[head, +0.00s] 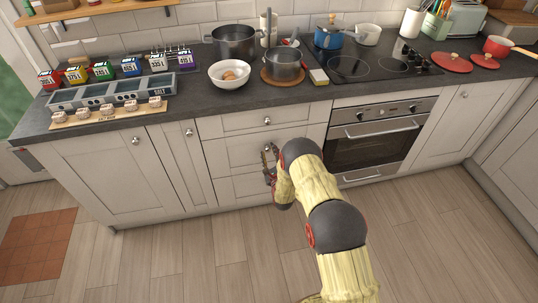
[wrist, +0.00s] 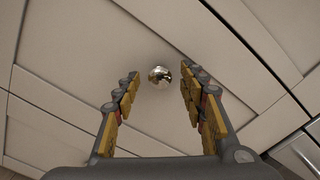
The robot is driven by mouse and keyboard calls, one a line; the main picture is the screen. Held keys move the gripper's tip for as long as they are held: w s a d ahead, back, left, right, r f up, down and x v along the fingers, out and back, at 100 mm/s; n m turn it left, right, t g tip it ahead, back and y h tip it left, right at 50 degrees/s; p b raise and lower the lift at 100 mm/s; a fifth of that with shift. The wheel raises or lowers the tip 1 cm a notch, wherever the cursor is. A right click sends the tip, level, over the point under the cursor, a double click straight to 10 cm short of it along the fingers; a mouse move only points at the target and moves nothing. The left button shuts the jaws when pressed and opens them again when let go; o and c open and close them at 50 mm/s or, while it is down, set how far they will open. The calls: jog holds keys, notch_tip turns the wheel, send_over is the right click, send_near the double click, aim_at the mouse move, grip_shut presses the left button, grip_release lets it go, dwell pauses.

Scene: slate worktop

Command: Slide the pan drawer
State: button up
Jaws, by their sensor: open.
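A stack of white drawers stands below the worktop left of the oven, and all their fronts look closed. My gripper (head: 268,158) is open in front of the middle drawer (head: 240,152) in the head view. In the wrist view, a round shiny knob (wrist: 159,77) sits on a pale drawer front (wrist: 110,50). My gripper (wrist: 160,92) has its fingers spread either side of the knob in the picture, with gaps on both sides. Whether the fingertips reach past the knob is unclear. My arm hides part of the lower right of the drawers.
The oven (head: 375,140) with its bar handle is right of the drawers. A top drawer (head: 265,121) with its own knob is above. Pots and a white bowl (head: 230,74) stand on the slate worktop (head: 200,107). The wooden floor (head: 180,250) in front is clear.

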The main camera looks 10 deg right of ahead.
jog(key=shift+c, duration=1.1)
jog(key=c, duration=0.7)
grip_shut()
